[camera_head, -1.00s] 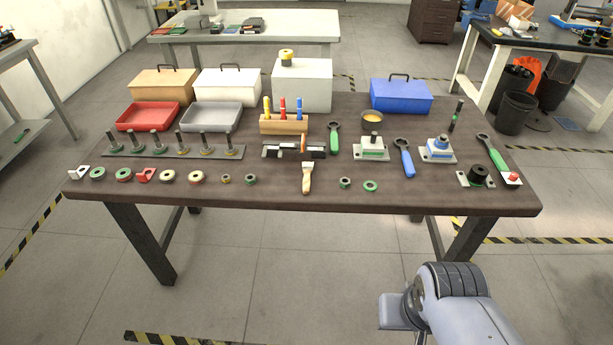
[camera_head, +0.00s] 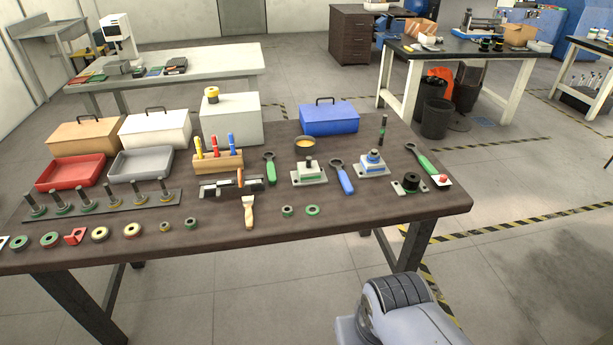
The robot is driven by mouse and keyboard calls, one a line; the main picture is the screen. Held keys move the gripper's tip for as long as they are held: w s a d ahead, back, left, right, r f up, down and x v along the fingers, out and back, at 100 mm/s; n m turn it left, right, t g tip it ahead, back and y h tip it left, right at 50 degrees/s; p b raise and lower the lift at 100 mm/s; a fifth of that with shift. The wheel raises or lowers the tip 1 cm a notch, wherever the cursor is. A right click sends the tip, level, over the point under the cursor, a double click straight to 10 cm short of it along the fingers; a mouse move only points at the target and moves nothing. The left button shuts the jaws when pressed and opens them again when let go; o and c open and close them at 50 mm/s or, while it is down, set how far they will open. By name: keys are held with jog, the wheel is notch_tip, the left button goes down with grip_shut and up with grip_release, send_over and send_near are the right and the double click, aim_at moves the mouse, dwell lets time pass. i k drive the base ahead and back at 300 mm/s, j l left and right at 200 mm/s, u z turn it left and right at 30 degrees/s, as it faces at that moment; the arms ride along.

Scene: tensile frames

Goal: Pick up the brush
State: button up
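The brush (camera_head: 248,213) lies near the front edge of the dark workbench (camera_head: 330,215), a little right of its middle. It has a pale wooden handle that points toward the front edge. Its other end lies close to a dark metal fixture, and I cannot tell whether they touch. Part of my grey arm shows at the bottom right, in front of the bench and apart from the brush. My gripper's fingers do not show.
The dark metal fixture (camera_head: 218,189) sits just behind the brush. Green rings (camera_head: 313,210) lie to its right, and a blue-handled wrench (camera_head: 343,178) lies farther right. Trays, boxes and a screwdriver block (camera_head: 218,161) stand behind. Floor in front of the bench is clear.

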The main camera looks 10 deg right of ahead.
aim_at(248, 204)
jog(key=i+j+z, duration=0.65)
jog(key=j+z, duration=0.15)
jog(key=j, duration=0.15)
jog(key=i+j+z, duration=0.25)
jog(key=j, duration=0.15)
jog(key=k+l, duration=0.05)
